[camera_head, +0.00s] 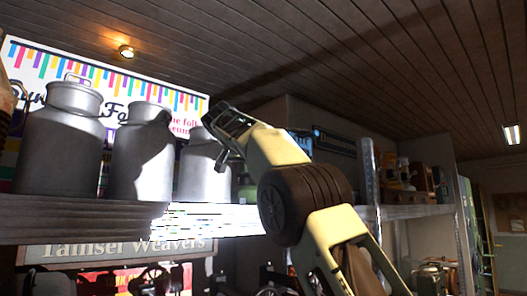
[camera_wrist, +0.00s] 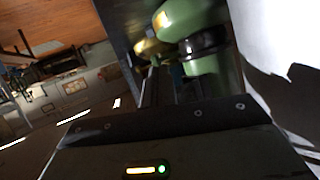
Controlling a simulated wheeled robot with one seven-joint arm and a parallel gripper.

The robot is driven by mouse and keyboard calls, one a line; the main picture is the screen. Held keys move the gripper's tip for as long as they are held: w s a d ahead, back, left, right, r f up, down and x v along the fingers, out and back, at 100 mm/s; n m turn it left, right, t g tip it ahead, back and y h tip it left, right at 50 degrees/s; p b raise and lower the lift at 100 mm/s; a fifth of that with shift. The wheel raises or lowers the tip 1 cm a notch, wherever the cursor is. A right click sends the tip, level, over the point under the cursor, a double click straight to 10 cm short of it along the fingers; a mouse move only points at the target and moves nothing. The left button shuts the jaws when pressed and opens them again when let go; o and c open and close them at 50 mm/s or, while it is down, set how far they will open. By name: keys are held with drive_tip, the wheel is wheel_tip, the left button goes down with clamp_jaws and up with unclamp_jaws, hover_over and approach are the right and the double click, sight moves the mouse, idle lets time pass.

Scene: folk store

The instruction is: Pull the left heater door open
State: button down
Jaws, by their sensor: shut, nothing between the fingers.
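No heater and no heater door can be made out in either view. My gripper (camera_head: 217,128) is raised in the middle of the head view, in front of the rightmost milk can, and is shut and empty. In the wrist view, its dark fingers (camera_wrist: 155,88) are narrow and in shadow, with nothing seen held between them. The gripper appears clear of the shelf, but its exact distance from the cans cannot be told.
Large grey milk cans (camera_head: 60,140) stand on a wooden shelf (camera_head: 95,215) at left. A green object (camera_wrist: 205,55) with a dark band is close beside the fingers in the wrist view. A metal post (camera_head: 370,185) rises right of my arm. More shelved goods (camera_head: 405,178) stand beyond.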

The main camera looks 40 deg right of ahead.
drive_tip(key=d+t+y, duration=0.1)
drive_tip(key=d, duration=0.1)
drive_tip(key=s+d+f+y+b, duration=0.1)
drive_tip(key=d, duration=0.1)
drive_tip(key=s+d+f+t+y, duration=0.1)
drive_tip(key=d+y, duration=0.1)
drive_tip(key=shift+s+f+m+t+b, duration=0.2)
drive_tip(key=shift+s+m+t+b, duration=0.05)
drive_tip(key=shift+m+t+b, duration=0.05)
drive_tip(key=s+d+r+m+t+y+b, duration=0.1)
drive_tip(key=s+r+m+t+y+b, duration=0.3)
drive_tip(key=s+r+t, duration=0.6)
drive_tip(key=w+m+g+h+p, duration=0.1)
drive_tip(key=w+p, duration=0.6)
drive_tip(key=w, duration=0.3)
drive_tip(key=shift+w+a+f+p, duration=0.2)
drive_tip(key=shift+a+f+p, duration=0.1)
drive_tip(key=shift+f, duration=0.1)
